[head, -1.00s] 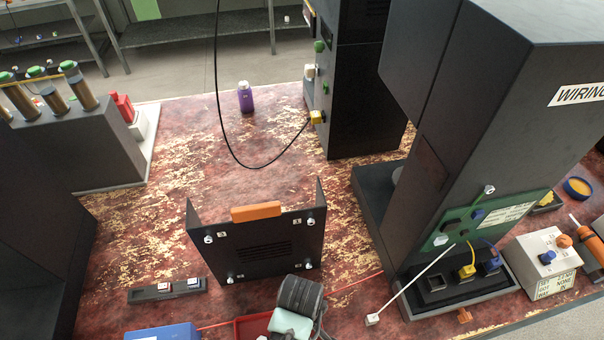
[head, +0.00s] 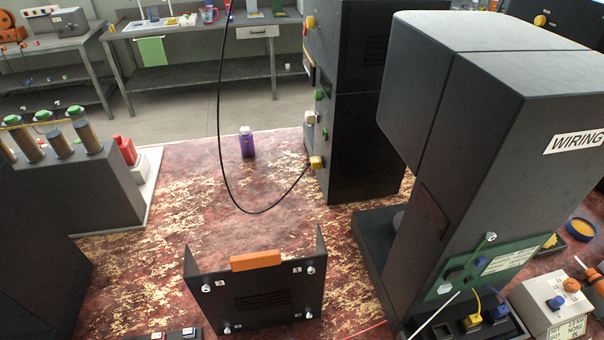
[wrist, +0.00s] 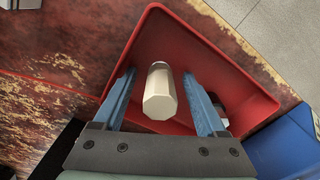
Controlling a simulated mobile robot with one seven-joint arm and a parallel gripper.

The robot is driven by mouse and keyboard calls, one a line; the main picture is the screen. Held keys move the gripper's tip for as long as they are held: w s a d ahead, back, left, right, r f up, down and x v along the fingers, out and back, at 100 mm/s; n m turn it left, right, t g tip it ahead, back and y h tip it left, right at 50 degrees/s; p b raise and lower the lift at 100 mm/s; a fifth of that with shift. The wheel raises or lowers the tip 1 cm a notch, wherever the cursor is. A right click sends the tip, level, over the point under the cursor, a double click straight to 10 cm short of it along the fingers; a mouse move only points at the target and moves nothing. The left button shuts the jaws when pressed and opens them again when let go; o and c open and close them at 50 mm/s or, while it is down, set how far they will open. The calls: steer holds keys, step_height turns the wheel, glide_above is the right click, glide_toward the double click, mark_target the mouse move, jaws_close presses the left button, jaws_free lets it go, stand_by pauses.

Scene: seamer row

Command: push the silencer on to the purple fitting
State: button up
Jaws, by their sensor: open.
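A pale cream cylinder with a faceted end, which looks like the silencer (wrist: 160,98), is in the red tray (wrist: 238,72) in the wrist view. My gripper (wrist: 158,76) is open, with its blue fingers on either side of the cylinder and a visible gap on each side. I cannot tell how far the fingers are above the tray floor. My gripper is not in the head view.
A blue bin (wrist: 290,140) stands beside the tray. A small dark object (wrist: 219,100) lies in the tray behind the right finger. In the head view a black panel with an orange handle (head: 257,260) and tall dark machines (head: 365,125) stand on the worn red bench (head: 185,210).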

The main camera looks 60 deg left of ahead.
steer(key=shift+c, duration=0.3)
jaws_close()
step_height(320, 180, up, 10)
steer(key=shift+r+p, duration=0.1)
steer(key=shift+p, duration=0.3)
